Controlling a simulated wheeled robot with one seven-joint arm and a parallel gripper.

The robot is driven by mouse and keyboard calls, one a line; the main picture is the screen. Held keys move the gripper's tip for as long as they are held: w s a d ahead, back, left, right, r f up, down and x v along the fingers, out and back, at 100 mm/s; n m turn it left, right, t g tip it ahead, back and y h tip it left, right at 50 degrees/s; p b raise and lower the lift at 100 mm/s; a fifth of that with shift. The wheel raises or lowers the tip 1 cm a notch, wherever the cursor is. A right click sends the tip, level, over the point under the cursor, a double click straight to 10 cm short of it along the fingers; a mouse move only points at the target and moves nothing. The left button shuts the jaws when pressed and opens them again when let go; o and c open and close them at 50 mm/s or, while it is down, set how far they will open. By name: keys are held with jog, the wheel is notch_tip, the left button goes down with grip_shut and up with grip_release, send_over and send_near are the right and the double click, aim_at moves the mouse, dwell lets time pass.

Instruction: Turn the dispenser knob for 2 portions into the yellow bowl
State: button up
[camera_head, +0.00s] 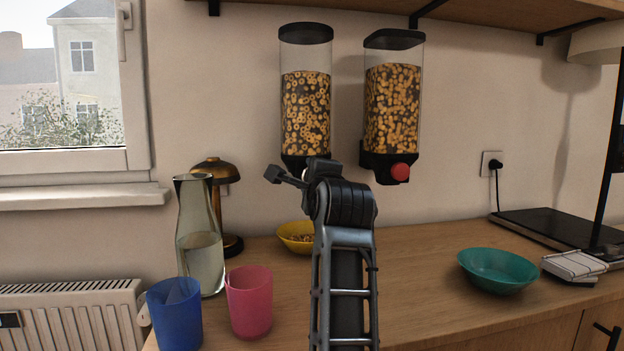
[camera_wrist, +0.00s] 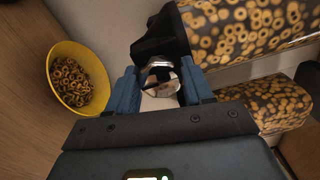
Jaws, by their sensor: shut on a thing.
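Two cereal dispensers hang on the wall. The left dispenser (camera_head: 305,105) holds ring-shaped cereal, and its base is partly hidden behind my arm in the head view. In the wrist view its silvery knob (camera_wrist: 160,77) sits between the fingers of my gripper (camera_wrist: 160,88), which is shut on it. The yellow bowl (camera_head: 290,238) stands on the counter below the left dispenser, partly hidden by my arm. The wrist view shows the yellow bowl (camera_wrist: 57,60) with cereal rings in it. The right dispenser (camera_head: 392,105) has a red knob (camera_head: 400,172).
A glass carafe (camera_head: 200,250), a blue cup (camera_head: 175,318) and a pink cup (camera_head: 249,302) stand left of my arm. A brass lamp (camera_head: 215,170) is behind the carafe. A teal bowl (camera_head: 497,270) stands at the right, with clear counter between it and my arm.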

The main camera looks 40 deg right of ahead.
jog(key=o, duration=1)
jog(key=shift+o, duration=0.2)
jog(key=v, duration=0.7)
jog(key=shift+s+a, duration=0.2)
jog(key=shift+s, duration=0.15)
jog(key=shift+f, duration=0.1)
